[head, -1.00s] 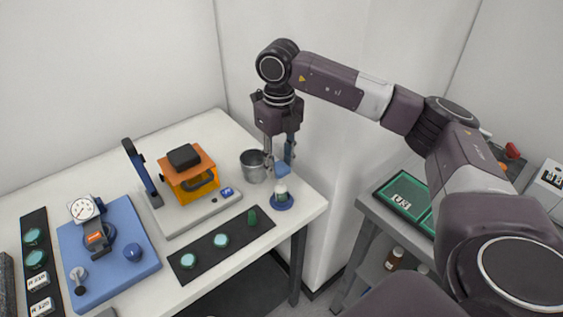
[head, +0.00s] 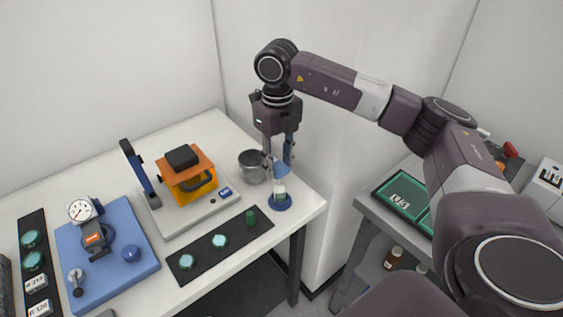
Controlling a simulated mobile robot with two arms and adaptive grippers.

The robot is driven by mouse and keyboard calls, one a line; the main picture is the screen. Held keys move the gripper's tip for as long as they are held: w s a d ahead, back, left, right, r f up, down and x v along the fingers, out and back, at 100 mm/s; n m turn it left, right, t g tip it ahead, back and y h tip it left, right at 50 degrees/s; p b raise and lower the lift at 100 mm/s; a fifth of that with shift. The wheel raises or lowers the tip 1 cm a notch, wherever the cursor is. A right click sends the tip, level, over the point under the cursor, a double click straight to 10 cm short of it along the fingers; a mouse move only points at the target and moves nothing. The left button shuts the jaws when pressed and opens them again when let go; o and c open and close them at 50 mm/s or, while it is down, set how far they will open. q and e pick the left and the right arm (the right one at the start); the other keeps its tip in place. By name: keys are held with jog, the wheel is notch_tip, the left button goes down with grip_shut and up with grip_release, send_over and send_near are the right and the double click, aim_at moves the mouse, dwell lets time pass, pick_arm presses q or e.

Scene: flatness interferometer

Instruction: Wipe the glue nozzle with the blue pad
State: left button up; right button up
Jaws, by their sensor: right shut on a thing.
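My right gripper (head: 279,162) is shut on the blue pad (head: 281,170), at the far right corner of the white table. The pad hangs between the fingertips, slightly tilted. Directly below it the pale glue nozzle (head: 280,187) stands upright in a round blue base (head: 281,203). The pad's lower edge meets or overlaps the nozzle's top in the head view; I cannot tell whether they touch. My left gripper is not in view.
A metal cup (head: 252,167) stands just left of the right gripper. An orange box device (head: 190,178) on a grey plate, a black strip with green discs (head: 215,250) and a blue plate with a dial gauge (head: 140,262) lie further left. A wall is close behind.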

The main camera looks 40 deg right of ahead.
jog(key=shift+s+d, duration=0.3)
jog(key=shift+d, duration=0.15)
jog(key=shift+w+a, duration=0.1)
jog(key=shift+a, duration=0.05)
jog(key=shift+w+a, duration=0.25)
jog(key=shift+a, duration=0.2)
jog(key=shift+f, duration=0.1)
jog(key=shift+d, duration=0.1)
jog(key=shift+s+d, duration=0.35)
jog(key=shift+d, duration=0.15)
jog(key=shift+w+a, duration=0.35)
jog(key=shift+a, duration=0.2)
